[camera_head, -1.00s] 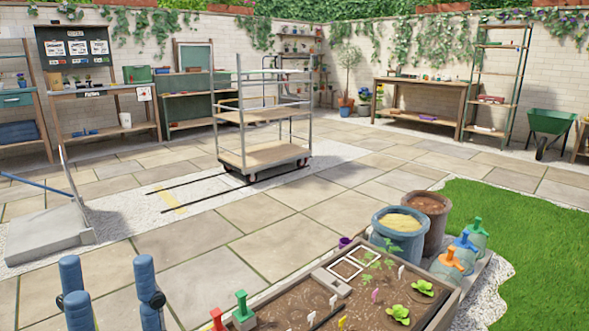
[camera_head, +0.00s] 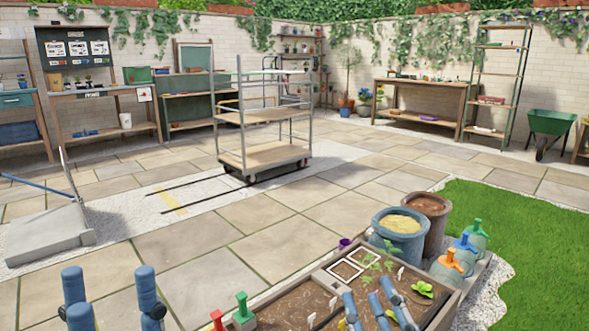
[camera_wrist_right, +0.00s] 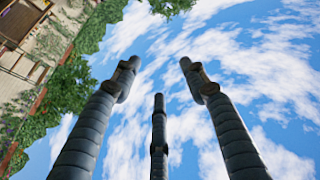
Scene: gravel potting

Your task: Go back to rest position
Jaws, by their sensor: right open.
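My left gripper (camera_head: 111,284) stands at the bottom left of the head view. Its blue fingers point up and are spread apart, with nothing between them. My right gripper (camera_head: 367,293) shows at the bottom of the head view, in front of the planter bed and covering part of its soil and plants. In the right wrist view its fingers (camera_wrist_right: 159,75) are spread wide and empty. Blue sky, clouds and a little of the ivy wall lie behind them.
The wooden planter bed (camera_head: 274,299) fills the lower right, with a blue pot (camera_head: 398,247) of pale gravel and a brown pot (camera_head: 428,229) behind it. Bottles with coloured tops stand at its right. A shelved cart (camera_head: 262,156) stands on open paving.

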